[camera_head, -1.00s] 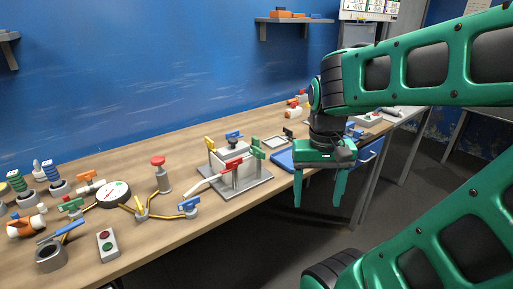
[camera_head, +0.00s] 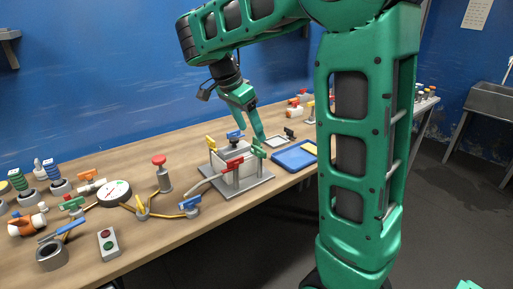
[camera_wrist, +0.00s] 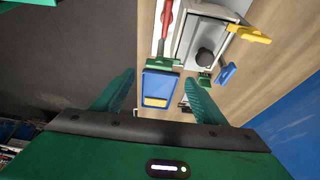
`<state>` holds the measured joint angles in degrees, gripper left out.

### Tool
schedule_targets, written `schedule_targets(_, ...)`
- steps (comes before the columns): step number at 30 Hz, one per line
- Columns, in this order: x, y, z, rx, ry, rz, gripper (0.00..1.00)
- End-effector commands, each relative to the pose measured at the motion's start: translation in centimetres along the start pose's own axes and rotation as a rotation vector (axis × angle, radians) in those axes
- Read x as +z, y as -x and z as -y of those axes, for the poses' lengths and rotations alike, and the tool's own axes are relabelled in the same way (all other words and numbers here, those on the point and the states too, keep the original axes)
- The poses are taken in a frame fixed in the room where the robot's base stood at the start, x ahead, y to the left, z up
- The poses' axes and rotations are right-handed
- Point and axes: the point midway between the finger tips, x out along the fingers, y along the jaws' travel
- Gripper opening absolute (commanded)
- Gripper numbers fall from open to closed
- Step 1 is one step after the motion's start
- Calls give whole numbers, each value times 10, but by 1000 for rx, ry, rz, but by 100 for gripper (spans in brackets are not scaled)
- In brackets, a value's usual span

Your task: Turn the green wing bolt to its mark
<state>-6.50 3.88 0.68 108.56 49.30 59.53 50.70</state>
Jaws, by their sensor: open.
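The green wing bolt (camera_head: 258,151) stands at the right side of the white clamped block (camera_head: 228,178) in the head view. My gripper (camera_head: 259,128) is tilted above the block's right side, with a fingertip just above the bolt in the picture. I cannot tell whether they touch. In the wrist view my open gripper (camera_wrist: 160,79) has nothing held between its fingers. Green parts show there by the block, and I cannot tell which is the bolt. I cannot make out its mark.
Yellow (camera_head: 211,142), blue (camera_head: 235,135) and red (camera_head: 234,164) handles surround the block. A blue tray (camera_head: 284,163) lies to its right. A red-topped post (camera_head: 159,161), a gauge (camera_head: 114,194) and valves stand to the left.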

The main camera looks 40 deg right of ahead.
Motion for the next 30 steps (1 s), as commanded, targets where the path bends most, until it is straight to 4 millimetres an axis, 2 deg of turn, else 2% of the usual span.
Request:
schedule_targets(6,-1,-41,-2,4,1,0,66)
schedule_targets(12,-1,-70,-1,2,1,0,66)
schedule_targets(18,-1,-83,-1,1,0,1,66)
schedule_targets(27,-1,-85,-1,0,1,2,66)
schedule_targets(28,-1,-85,-1,0,1,1,61)
schedule_targets(30,-1,-85,-1,0,1,1,44)
